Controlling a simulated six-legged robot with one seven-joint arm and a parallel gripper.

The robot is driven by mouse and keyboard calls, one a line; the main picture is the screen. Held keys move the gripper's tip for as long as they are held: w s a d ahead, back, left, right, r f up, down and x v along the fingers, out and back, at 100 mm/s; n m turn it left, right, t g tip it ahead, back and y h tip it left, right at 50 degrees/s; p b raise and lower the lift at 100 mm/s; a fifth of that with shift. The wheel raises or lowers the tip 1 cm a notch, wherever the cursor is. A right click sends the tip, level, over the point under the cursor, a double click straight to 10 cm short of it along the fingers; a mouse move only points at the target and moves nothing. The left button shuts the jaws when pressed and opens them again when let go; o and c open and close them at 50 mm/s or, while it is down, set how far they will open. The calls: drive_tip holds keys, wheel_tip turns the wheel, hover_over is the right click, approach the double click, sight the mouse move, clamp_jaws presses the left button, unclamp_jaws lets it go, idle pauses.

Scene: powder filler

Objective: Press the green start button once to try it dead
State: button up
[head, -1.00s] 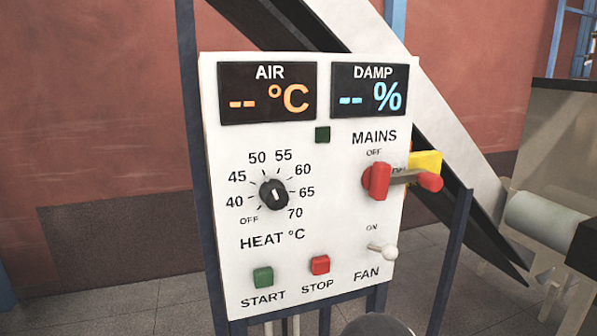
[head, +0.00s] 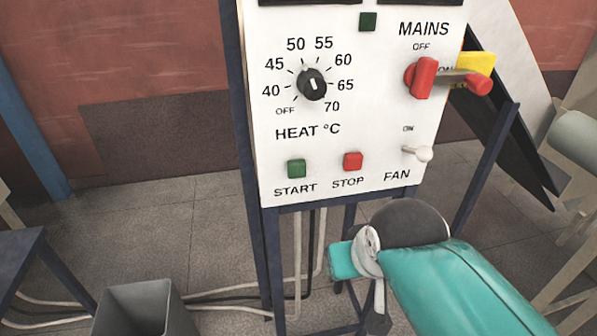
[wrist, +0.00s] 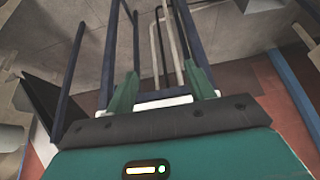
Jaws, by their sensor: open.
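The green START button (head: 296,168) sits at the lower left of the white control panel (head: 345,130), in plain view in the head view. The red STOP button (head: 353,161) is to its right. My gripper (wrist: 161,72) shows in the wrist view, its two green fingers apart with nothing between them. The wrist view shows dark blue frame legs and pale pipes beyond the fingers, and a white strip between their bases. No button can be made out there. In the head view my teal arm is below the panel, and I cannot make out the fingers.
The red MAINS handle (head: 423,78) stands upright below OFF, with a red-ended bar and yellow tag (head: 475,68) beside it. The HEAT dial (head: 312,84) and FAN toggle (head: 418,154) share the panel. A grey bin (head: 138,308) stands on the floor at lower left.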

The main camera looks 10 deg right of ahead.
clamp_jaws()
idle(1.7)
